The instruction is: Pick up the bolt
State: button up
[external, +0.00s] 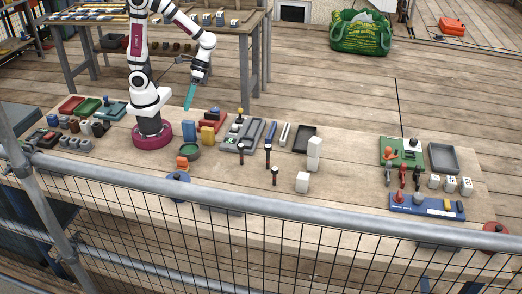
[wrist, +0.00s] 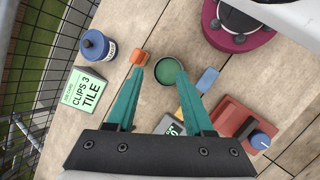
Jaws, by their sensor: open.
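I cannot pick out a bolt for certain in either view. My gripper (external: 190,97) is raised above the table beside my base in the external view, its teal fingers pointing down. In the wrist view my gripper (wrist: 160,73) has its two teal fingers spread apart with nothing between them. Beyond the fingertips lie a small orange piece (wrist: 140,57) and a round green dish (wrist: 171,70). The dish (external: 190,152) and orange piece (external: 182,162) also show in the external view, in front of my base.
A red block with a blue knob (wrist: 243,127) is at right. A railing (external: 300,212) runs along the front.

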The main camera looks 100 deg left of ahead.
jog(key=w+a+f+n+t+h, duration=0.2)
jog(key=w+f+n+t+h, duration=0.3)
jog(key=w+n, duration=0.5)
jog(key=n+t+h, duration=0.2)
jog(key=n+t, duration=0.1)
jog(key=n, duration=0.5)
send_near(241, 152)
jog(key=x, duration=1.2)
jog(key=shift+w+d, duration=0.1)
jog(key=shift+w, duration=0.05)
grip_shut()
